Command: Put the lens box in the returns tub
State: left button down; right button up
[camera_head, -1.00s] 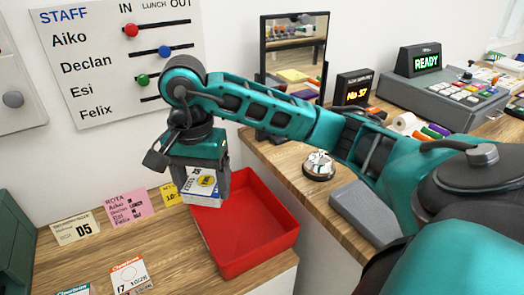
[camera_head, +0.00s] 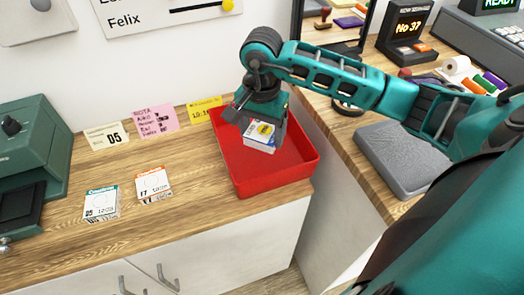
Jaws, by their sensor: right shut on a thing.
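I cannot tell whether the box touches the tub's floor. Two other lens boxes lie on the wooden counter left of the tub: one with a teal band (camera_head: 101,204) and one with an orange band (camera_head: 153,184). My left gripper is not in view.
A green machine (camera_head: 35,150) stands at the counter's left. Paper notes (camera_head: 154,117) stand along the wall behind. A grey pad (camera_head: 405,158) lies on the right counter, across a gap. The counter between the boxes and the tub is clear.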

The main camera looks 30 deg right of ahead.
aim_at(262, 163)
notch_tip(262, 163, down, 8)
jog(key=shift+r, duration=0.25)
jog(key=shift+f, duration=0.1)
jog(key=o, duration=0.6)
jog(key=shift+f+b, duration=0.1)
jog(key=shift+b, duration=0.25)
jog(key=o, duration=0.5)
jog(key=shift+r+p, duration=0.35)
notch_tip(262, 163, up, 12)
jog(key=shift+f, duration=0.1)
